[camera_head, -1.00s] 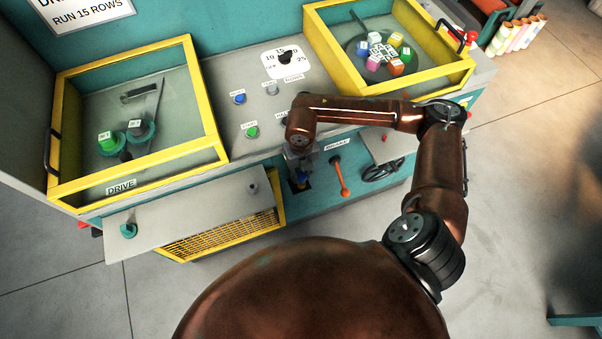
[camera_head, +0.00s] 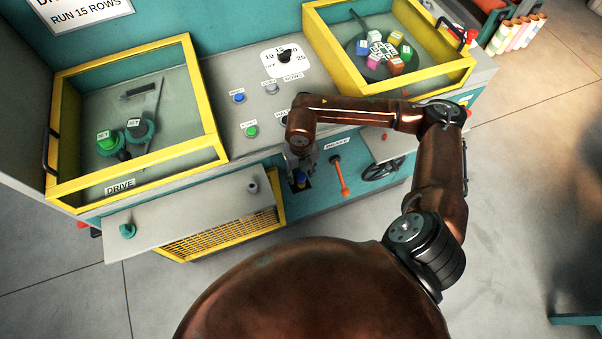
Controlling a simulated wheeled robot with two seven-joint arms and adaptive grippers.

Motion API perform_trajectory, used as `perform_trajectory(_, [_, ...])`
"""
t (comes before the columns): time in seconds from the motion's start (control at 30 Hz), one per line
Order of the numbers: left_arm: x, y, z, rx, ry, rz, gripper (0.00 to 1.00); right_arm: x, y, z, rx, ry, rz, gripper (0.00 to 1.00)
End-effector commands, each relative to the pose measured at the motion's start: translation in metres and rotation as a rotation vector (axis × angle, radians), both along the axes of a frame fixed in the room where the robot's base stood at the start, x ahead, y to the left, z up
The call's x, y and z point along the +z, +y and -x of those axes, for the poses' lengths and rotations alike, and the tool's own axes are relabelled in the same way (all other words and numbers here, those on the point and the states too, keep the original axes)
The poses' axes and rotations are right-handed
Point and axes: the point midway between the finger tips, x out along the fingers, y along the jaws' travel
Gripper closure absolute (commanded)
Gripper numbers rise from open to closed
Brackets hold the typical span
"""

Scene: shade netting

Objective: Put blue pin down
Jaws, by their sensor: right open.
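The blue pin (camera_head: 301,180) shows as a small blue spot in a dark opening in the teal front panel, just below my right gripper. My right gripper (camera_head: 300,168) is open and points down, its fingertips close above the pin. Whether the fingers touch the pin cannot be told at this size. The pin's lower part is hidden in the dark opening. My left gripper is out of view.
An orange-red brake lever (camera_head: 341,176) and a black handwheel (camera_head: 382,169) are right of the pin. The grey drive flap (camera_head: 185,217) is at left. Yellow-framed boxes (camera_head: 205,112) and (camera_head: 338,60) flank the panel with its blue button (camera_head: 238,97) and green button (camera_head: 250,131).

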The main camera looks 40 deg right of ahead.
Motion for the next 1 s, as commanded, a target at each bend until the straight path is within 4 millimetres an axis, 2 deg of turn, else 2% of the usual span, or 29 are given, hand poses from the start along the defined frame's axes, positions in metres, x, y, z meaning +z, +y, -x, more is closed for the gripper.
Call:
perform_trajectory(0.03, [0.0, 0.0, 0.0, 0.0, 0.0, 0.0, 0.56, -0.005, 0.001, 0.008, 0.004, 0.02, -0.001, 0.6])
perform_trajectory(0.17, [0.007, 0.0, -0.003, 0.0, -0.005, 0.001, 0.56, 0.011, 0.001, 0.007, 0.004, 0.017, 0.0, 0.6])
perform_trajectory(0.5, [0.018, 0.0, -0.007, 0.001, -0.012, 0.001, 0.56, 0.086, 0.0, 0.003, 0.002, 0.007, -0.001, 0.6])
perform_trajectory(0.63, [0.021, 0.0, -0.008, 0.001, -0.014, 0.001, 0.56, 0.108, 0.0, 0.003, 0.002, 0.007, 0.0, 0.6])
perform_trajectory(0.8, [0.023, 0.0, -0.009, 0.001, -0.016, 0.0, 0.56, 0.125, 0.0, 0.003, 0.001, 0.007, 0.0, 0.6])
perform_trajectory(1.0, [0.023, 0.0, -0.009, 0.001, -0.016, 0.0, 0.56, 0.129, 0.0, 0.003, 0.001, 0.008, 0.0, 0.6])
